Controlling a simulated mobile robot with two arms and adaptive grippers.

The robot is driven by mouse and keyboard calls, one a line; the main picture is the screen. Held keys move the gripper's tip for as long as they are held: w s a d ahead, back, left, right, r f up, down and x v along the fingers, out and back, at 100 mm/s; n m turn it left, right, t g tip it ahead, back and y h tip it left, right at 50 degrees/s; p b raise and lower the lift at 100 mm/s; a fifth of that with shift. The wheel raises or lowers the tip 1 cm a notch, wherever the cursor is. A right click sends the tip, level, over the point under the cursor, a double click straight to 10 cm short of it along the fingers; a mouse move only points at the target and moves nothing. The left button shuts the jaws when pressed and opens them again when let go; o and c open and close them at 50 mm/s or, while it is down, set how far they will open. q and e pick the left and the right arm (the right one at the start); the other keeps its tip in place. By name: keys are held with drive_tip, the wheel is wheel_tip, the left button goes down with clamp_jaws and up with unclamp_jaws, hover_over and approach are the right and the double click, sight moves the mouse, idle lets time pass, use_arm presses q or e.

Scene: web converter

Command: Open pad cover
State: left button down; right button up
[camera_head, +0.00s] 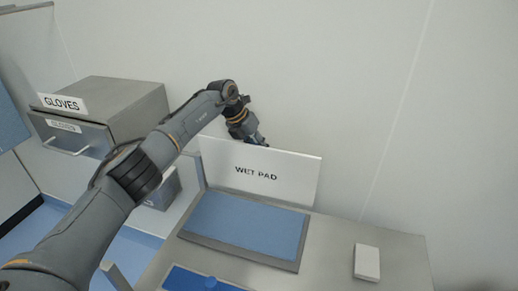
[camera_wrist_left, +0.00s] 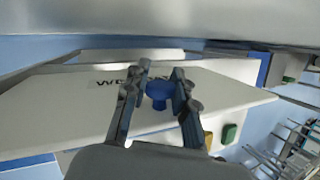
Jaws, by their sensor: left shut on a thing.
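A flat white panel lettered WET PAD (camera_head: 298,181) stands nearly upright at the back edge of a blue pad (camera_head: 246,222) in a grey frame. The pad's top is uncovered. My left gripper (camera_head: 256,140) is at the panel's top edge, its fingertips partly hidden. In the left wrist view, my left gripper (camera_wrist_left: 158,92) is shut on a blue knob (camera_wrist_left: 158,88), in front of a white lettered surface (camera_wrist_left: 70,108). The fingers cover part of the lettering. My right gripper is not in view.
A small white block (camera_head: 367,262) sits on the grey worktop (camera_head: 330,250) at the right. A grey box labelled GLOVES (camera_head: 125,100) stands at the left. A plain wall is behind.

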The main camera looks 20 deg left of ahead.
use_arm(q)
drive_tip(key=shift+w+r, duration=0.15)
drive_tip(key=shift+r, duration=0.2)
drive_tip(key=c, duration=1.1)
unclamp_jaws()
drive_tip(key=shift+o, duration=0.2)
drive_tip(key=shift+f, duration=0.1)
drive_tip(key=v, duration=1.2)
